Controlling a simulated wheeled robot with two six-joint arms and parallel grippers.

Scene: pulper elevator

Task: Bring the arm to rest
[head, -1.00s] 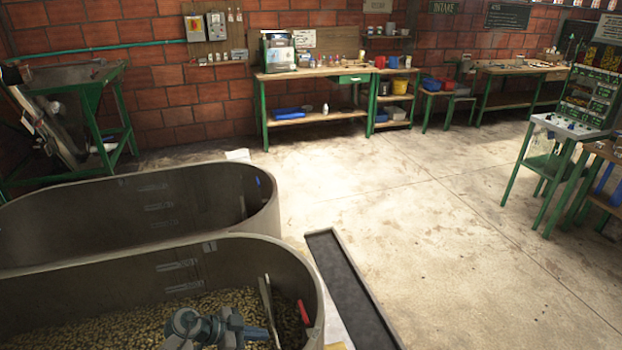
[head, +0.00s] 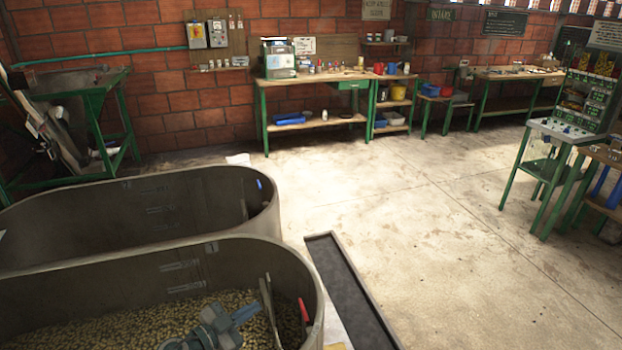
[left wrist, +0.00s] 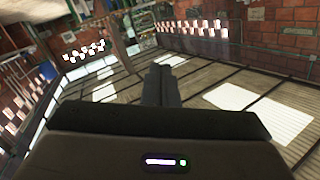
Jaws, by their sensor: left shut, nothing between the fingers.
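My left gripper (head: 247,313) shows at the bottom of the head view, a grey-blue shape in front of the near tank (head: 85,277). In the left wrist view its two dark fingers (left wrist: 162,72) lie together with nothing between them. The tank is an oval grey vat with pale beans (head: 110,322) in it. I cannot tell how high the gripper is above the beans. My right gripper is not in view.
A second grey tank (head: 100,203) stands behind the near one. A pale upright stick (head: 270,312) and a red-handled thing (head: 304,311) are at the near tank's right end. A dark channel (head: 350,292) runs beside it. The concrete floor (head: 400,205) to the right is clear.

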